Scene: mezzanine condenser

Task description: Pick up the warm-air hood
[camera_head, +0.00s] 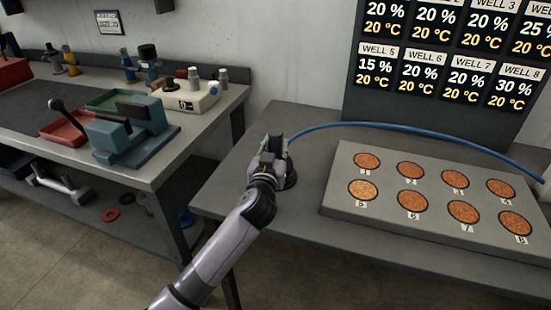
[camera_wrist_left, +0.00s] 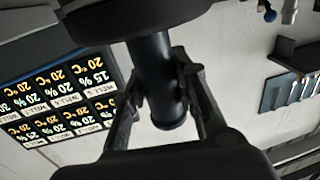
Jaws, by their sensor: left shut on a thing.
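The warm-air hood shows in the left wrist view as a dark cylindrical stem (camera_wrist_left: 154,75) with a wide dark round part (camera_wrist_left: 130,20) at the top of the picture. My left gripper (camera_wrist_left: 168,88) is shut on the stem, one finger on each side. In the head view, my left gripper (camera_head: 272,150) is at the left part of the grey bench, and it mostly hides the hood. A dark round edge (camera_head: 290,179) shows beside it; I cannot tell whether it touches the bench top. My right gripper is not in view.
A blue hose (camera_head: 370,124) arcs from beside my gripper to the right. A grey block with several numbered wells (camera_head: 335,200) lies to the right, below a display panel (camera_head: 430,112). A cluttered workbench (camera_head: 165,165) stands left. Bare bench (camera_head: 235,187) lies around my gripper.

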